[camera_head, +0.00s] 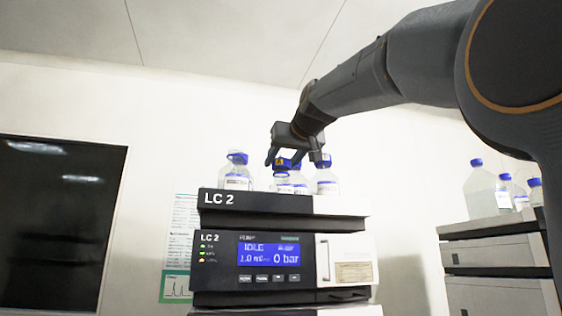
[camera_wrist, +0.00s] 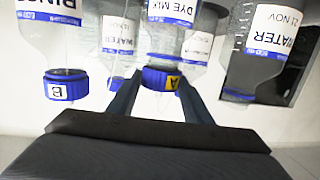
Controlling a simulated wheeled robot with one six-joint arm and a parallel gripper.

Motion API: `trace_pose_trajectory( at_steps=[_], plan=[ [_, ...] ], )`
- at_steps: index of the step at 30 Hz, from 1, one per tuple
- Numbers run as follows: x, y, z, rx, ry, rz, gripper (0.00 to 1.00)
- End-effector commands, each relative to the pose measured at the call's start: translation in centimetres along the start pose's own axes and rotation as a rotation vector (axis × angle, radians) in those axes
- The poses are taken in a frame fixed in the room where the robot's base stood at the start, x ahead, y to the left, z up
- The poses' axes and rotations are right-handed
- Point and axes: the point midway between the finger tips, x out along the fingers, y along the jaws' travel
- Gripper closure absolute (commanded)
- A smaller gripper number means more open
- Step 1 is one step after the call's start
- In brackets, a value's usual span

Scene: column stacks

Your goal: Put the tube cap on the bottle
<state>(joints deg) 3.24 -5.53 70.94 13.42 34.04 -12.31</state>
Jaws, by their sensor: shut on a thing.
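My gripper (camera_head: 283,160) is shut on a blue cap (camera_wrist: 161,79) with a yellow label marked A. The wrist view is upside down. There the cap is between the two fingers (camera_wrist: 157,92), at the neck of a clear bottle labelled DYE MIX (camera_wrist: 178,40). A blue ring shows around that bottle's neck, next to the cap. I cannot tell whether the cap is fully seated. In the head view the cap (camera_head: 282,161) is over the middle bottles, and the fingers partly hide them.
Around it stand a bottle labelled WATER (camera_head: 238,177) and a bottle with a blue cap marked B (camera_head: 326,182). They share the top of the LC 2 unit (camera_head: 250,212). More blue-capped bottles (camera_head: 480,190) stand on a unit at right.

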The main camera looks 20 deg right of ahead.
Motion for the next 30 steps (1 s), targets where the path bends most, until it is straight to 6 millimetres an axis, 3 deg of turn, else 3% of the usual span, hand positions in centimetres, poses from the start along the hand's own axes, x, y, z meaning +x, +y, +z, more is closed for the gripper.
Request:
trace_pose_trajectory(
  at_steps=[30],
  plan=[
    [0.1, -0.01, 0.75, 0.0, 0.0, 0.0, 0.76]
  ],
)
